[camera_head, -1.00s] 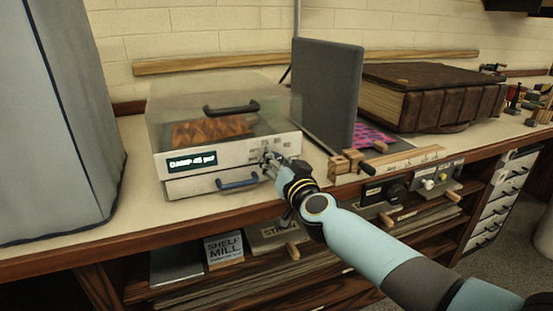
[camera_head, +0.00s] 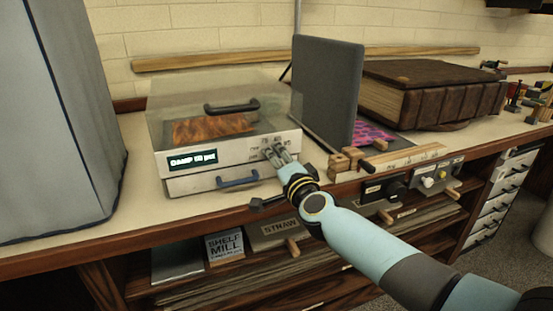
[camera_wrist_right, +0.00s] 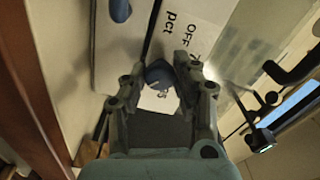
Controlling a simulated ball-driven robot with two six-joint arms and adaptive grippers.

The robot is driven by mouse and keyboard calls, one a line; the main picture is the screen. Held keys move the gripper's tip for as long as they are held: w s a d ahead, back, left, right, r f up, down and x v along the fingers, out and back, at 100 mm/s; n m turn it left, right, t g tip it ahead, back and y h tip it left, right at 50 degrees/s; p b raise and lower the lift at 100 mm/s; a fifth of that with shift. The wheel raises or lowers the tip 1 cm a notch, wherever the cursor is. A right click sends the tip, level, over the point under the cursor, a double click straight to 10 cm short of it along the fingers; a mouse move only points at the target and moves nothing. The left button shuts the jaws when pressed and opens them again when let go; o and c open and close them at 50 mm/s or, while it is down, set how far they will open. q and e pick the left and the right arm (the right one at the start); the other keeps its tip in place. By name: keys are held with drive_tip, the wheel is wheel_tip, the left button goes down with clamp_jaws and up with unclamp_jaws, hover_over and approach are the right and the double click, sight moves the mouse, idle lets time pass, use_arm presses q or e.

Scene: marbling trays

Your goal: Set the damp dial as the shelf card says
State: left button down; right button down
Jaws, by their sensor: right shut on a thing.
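The damp box (camera_head: 228,160) is a pale metal case with a clear lid, standing on the bench at left centre in the head view. The head view hides the dial behind the fingers. My left gripper is out of view.
A blue drawer handle (camera_head: 238,180) is below the display. A STRAW box (camera_head: 275,235) is on the shelf. A grey covered block (camera_head: 55,120) stands at left.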

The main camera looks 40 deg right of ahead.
drive_tip(key=shift+m, duration=0.8)
drive_tip(key=c, duration=1)
unclamp_jaws()
drive_tip(key=v, duration=1.2)
drive_tip(key=shift+f, duration=0.1)
